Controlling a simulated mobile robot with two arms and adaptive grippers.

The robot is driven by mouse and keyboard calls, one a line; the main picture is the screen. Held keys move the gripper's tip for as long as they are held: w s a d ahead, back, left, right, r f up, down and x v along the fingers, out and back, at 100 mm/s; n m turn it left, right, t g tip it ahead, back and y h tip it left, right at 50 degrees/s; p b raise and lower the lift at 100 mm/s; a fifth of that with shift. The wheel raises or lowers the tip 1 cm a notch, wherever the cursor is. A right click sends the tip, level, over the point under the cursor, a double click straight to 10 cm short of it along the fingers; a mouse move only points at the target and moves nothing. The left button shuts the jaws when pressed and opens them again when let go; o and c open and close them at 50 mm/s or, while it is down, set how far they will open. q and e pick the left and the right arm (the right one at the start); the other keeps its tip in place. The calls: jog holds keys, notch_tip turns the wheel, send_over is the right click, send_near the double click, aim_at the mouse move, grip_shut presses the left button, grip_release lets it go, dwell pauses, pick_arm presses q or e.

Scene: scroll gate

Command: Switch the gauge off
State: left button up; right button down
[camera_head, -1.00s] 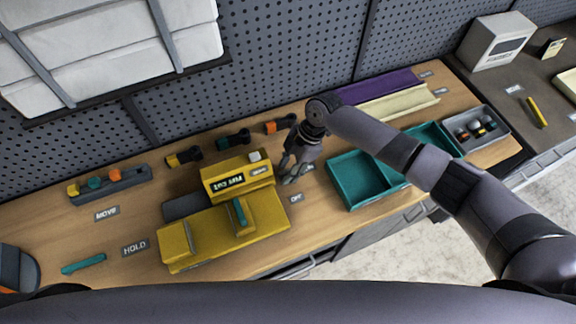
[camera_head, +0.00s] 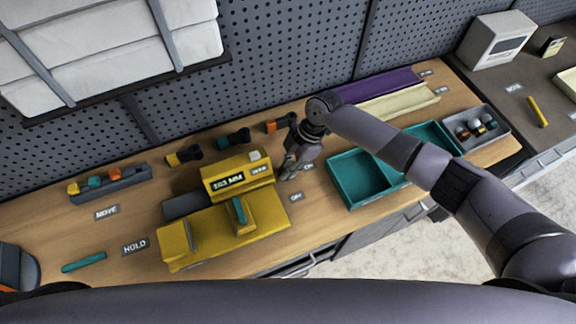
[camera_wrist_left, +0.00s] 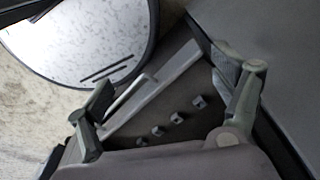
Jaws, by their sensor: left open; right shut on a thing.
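The yellow gauge (camera_head: 232,181) stands on the wooden bench, its lit display reading about 103 MM. The ON label (camera_head: 308,167) and the OFF label (camera_head: 296,197) lie on the bench to its right. My right gripper (camera_head: 284,177) is low at the gauge's right side, between the two labels. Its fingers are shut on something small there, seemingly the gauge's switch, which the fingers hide. My left gripper (camera_wrist_left: 165,80) is open and empty in the left wrist view, away from the gauge.
A yellow fixture (camera_head: 270,215) with a teal part stands in front of the gauge. A teal tray (camera_head: 343,184) lies right of my right gripper. Dark holders with coloured parts (camera_head: 235,139) line the back. A grey rack (camera_head: 125,181) and the HOLD label (camera_head: 135,246) are at left.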

jog(key=shift+s+r+m+t+y+p, duration=0.15)
jog(key=shift+m+t+y+p, duration=0.2)
jog(key=shift+m+p, duration=0.65)
jog(key=m+t, duration=0.1)
jog(key=m, duration=0.3)
jog(key=shift+t+p, duration=0.25)
jog(key=shift+p, duration=0.05)
jog(key=m+t, duration=0.1)
jog(key=m, duration=0.2)
jog(key=m+t+h, duration=0.1)
jog(key=m, duration=0.2)
jog(key=shift+s+a, duration=0.1)
jog(key=m+h, duration=0.1)
jog(key=m, duration=0.2)
jog(key=m+t+h, duration=0.1)
jog(key=m, duration=0.1)
jog(key=shift+m+t, duration=0.3)
jog(key=shift+m, duration=0.1)
jog(key=c, duration=1.6)
grip_release()
jog(key=shift+s, duration=0.1)
